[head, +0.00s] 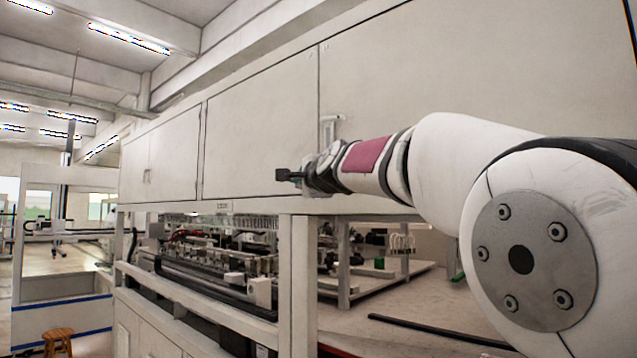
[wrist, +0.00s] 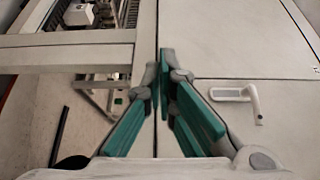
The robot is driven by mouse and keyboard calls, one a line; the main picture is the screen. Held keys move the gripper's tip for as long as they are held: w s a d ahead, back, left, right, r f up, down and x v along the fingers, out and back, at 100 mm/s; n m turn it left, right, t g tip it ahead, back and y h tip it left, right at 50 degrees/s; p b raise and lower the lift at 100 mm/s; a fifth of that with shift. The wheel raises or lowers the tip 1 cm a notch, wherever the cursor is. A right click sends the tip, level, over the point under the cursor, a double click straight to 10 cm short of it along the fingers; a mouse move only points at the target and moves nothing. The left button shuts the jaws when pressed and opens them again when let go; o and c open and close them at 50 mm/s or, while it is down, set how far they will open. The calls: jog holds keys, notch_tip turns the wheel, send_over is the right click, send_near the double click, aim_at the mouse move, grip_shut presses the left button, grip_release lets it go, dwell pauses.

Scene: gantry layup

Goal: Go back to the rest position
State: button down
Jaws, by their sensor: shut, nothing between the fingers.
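My gripper (head: 285,175) shows in the head view at the end of my arm, stretched out to the left in front of the machine's upper cabinet doors. In the wrist view my gripper (wrist: 163,62) has green-sided fingers that meet at their tips, with nothing between them. A white door handle (wrist: 245,97) is to the right of the fingers in the wrist view, apart from them. The same handle (head: 331,122) shows in the head view just above my wrist.
The grey cabinet doors (head: 262,130) form a wall behind my arm. Below them is an open machine bay (head: 215,255) with rails and a frame post (head: 298,275). A wooden stool (head: 57,340) stands at lower left. A black bar (head: 440,332) lies at lower right.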

jog(key=shift+s+a, duration=0.45)
jog(key=shift+s, duration=0.2)
jog(key=s+d+f+n+g+h, duration=0.35)
jog(key=s+d+f+n, duration=0.25)
jog(key=s+d+f, duration=0.7)
jog(key=s+d+f+n+g+h, duration=0.1)
jog(key=s+d+f, duration=0.3)
jog(key=s+f, duration=0.4)
jog(key=s+d+f+n+g+h, duration=0.1)
jog(key=s+d+f+n+g, duration=0.3)
jog(key=s, duration=0.9)
jog(key=s+d+f+n+g+h, duration=0.1)
jog(key=s+d+f+n+g, duration=0.1)
jog(key=s+d+f, duration=0.4)
jog(key=s+f, duration=0.5)
jog(key=shift+s+f+n, duration=0.2)
jog(key=shift+f+n, duration=0.1)
jog(key=shift+f, duration=0.05)
jog(key=shift+g, duration=0.25)
